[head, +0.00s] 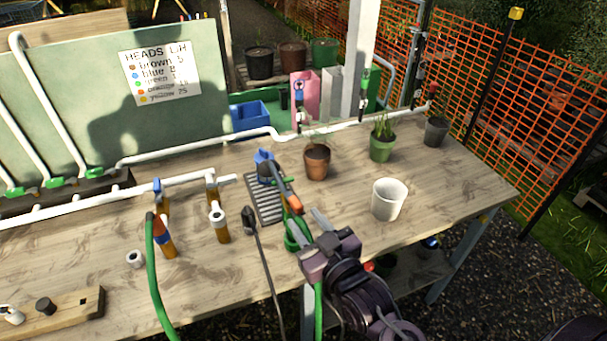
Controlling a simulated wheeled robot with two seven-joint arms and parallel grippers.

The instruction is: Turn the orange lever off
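An orange lever (292,201) shows near the middle of the head view, beside a dark grated tray on the bench. It slants down to the right, above a green hose loop. A blue lever or handle (264,156) stands just behind it. My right gripper (309,225) comes in from the lower right, just in front of and below the orange lever. Its fingers look spread apart with nothing between them. I cannot tell whether a finger touches the lever. My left gripper is not in view.
A white cup (389,199) stands right of the gripper; a terracotta pot (316,162) and a green pot (382,147) stand behind. White pipes (190,181) and a green hose (153,270) lie left. The bench's right end (465,190) is clear.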

